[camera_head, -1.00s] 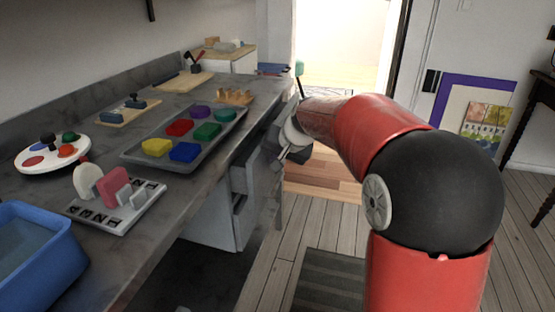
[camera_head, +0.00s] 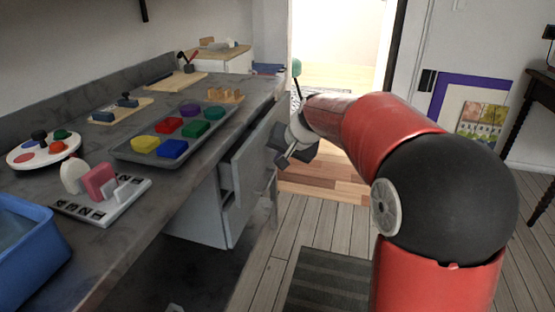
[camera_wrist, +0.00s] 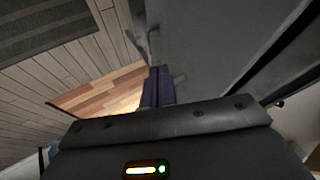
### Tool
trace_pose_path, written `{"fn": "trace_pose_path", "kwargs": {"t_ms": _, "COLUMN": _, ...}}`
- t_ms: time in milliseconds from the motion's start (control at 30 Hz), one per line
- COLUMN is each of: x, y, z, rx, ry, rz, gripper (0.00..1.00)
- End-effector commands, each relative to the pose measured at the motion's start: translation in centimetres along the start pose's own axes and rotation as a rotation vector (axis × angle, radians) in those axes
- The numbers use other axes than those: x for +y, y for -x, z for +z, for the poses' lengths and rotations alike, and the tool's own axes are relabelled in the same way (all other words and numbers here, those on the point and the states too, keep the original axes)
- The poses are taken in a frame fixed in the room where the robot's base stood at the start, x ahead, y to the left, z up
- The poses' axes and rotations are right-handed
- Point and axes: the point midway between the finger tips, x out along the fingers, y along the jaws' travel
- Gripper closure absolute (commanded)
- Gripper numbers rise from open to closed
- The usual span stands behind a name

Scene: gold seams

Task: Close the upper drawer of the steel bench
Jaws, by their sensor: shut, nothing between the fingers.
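The steel bench (camera_head: 118,213) runs along the left in the head view. Its upper drawer (camera_head: 250,160) stands pulled out under the right end of the worktop, grey, with a gap showing above it. My gripper (camera_head: 281,162) is beside the outer face of this drawer, pointing down and left; whether it touches cannot be told. In the wrist view my gripper's fingers (camera_wrist: 158,87) are together and empty, close to a large grey panel (camera_wrist: 215,45) that appears to be the drawer front. Part of the drawer front is hidden behind my gripper and wrist.
On the worktop are a tray (camera_head: 127,152) of coloured blocks, a blue bin (camera_head: 45,262), a white board (camera_head: 112,212) with upright pieces and a round plate (camera_head: 20,158). A dark mat (camera_head: 325,280) lies on the open wooden floor. A dark table (camera_head: 535,120) stands at right.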

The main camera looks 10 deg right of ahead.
Motion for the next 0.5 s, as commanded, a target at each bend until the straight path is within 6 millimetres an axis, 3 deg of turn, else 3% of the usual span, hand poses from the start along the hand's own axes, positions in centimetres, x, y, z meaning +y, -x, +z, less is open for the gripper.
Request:
{"fn": "trace_pose_path", "kwargs": {"t_ms": 300, "x": -0.1, "y": 5.7, "z": -0.1, "rx": 0.006, "ry": 0.001, "rz": -0.003, "gripper": 1.0}}
{"fn": "trace_pose_path", "kwargs": {"t_ms": 500, "x": -0.1, "y": 8.4, "z": -0.1, "rx": 0.004, "ry": 0.002, "rz": -0.001, "gripper": 1.0}}
